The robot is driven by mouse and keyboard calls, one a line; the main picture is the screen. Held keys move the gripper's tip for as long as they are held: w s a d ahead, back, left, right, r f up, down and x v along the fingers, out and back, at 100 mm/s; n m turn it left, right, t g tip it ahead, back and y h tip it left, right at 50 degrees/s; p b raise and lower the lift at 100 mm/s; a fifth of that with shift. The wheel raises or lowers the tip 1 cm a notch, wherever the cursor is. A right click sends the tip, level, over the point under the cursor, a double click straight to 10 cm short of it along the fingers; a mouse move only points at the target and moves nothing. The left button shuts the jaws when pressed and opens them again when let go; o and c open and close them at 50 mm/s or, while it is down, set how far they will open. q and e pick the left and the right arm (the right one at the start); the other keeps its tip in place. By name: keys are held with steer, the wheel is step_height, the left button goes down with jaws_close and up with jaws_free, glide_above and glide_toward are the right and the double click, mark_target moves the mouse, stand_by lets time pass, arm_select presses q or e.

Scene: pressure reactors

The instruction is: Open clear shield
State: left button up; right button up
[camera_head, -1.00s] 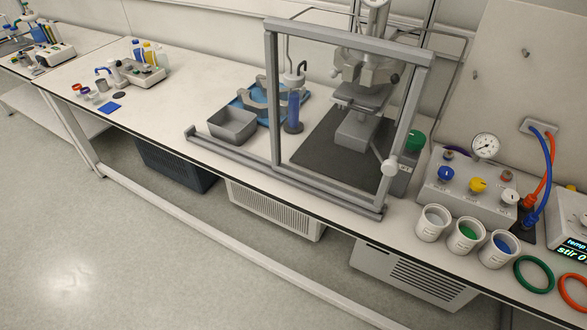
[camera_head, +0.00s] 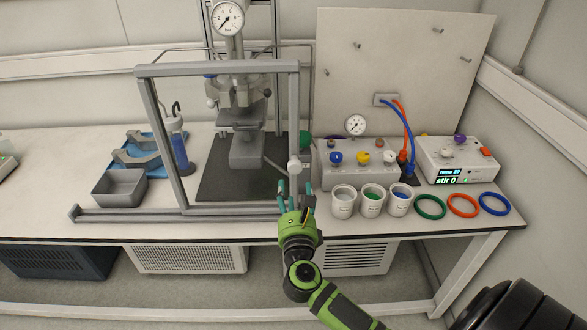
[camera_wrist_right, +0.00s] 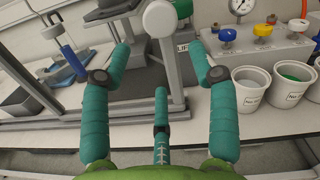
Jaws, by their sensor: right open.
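The clear shield (camera_head: 218,68) is a see-through panel in a grey frame, standing upright in front of the pressure reactor (camera_head: 246,148). Its white round knob (camera_head: 294,165) sits low on the frame's right post; in the right wrist view the knob (camera_wrist_right: 160,18) is at the top middle. My right gripper (camera_head: 294,190) is open and empty, just below and in front of the knob. Its teal fingers (camera_wrist_right: 160,62) are spread, with the shield's post beyond and between them. They appear apart from the knob. My left gripper is not in view.
Three white cups (camera_head: 371,201) stand close to the right of my gripper, before a control box (camera_head: 350,168) with coloured knobs. Coloured rings (camera_head: 462,205) lie farther right. A grey tray (camera_head: 119,188) is left of the shield. A grey rail (camera_head: 150,214) runs along the bench front.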

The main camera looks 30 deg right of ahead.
mark_target(295, 170)
steer(key=r+m, duration=0.1)
steer(key=m, duration=0.1)
steer(key=r+m+g, duration=0.1)
steer(key=r+m, duration=0.1)
steer(key=shift+s+d, duration=0.1)
steer(key=shift+d, duration=0.1)
steer(key=p+x, duration=0.1)
steer(key=x, duration=0.4)
steer(key=shift+w+d+r+p, duration=0.1)
steer(key=shift+w+d+p, duration=0.1)
steer(key=shift+w+p, duration=0.15)
steer(key=shift+w+d, duration=0.25)
steer(key=shift+w, duration=0.15)
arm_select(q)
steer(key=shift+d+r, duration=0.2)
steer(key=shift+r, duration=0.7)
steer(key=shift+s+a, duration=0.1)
arm_select(e)
jaws_close()
